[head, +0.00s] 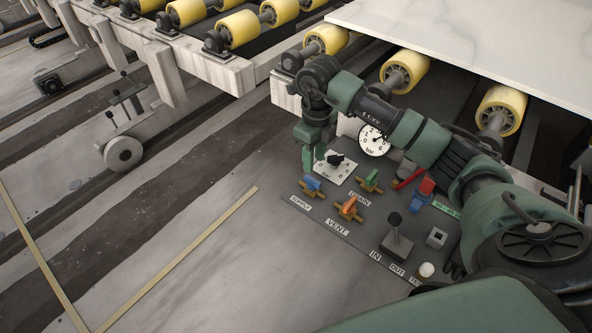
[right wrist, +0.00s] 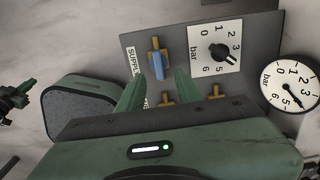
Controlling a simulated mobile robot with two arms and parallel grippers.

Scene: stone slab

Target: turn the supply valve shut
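The supply valve (head: 312,183) has a blue handle on a brass body, beside its SUPPLY label on the grey panel. In the right wrist view the blue handle (right wrist: 158,66) lies roughly in line with the brass body. My right gripper (head: 312,168) is above the valve. Its two green fingers (right wrist: 160,78) are apart, with the handle just beyond and between the tips; I see no contact. A green and black part at the left edge of the right wrist view may be my left gripper; its state is unclear.
The orange VENT valve (head: 348,207) and green DRAIN valve (head: 370,180) stand close by. Yellow rollers (head: 404,72) and a white slab (head: 480,40) lie behind.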

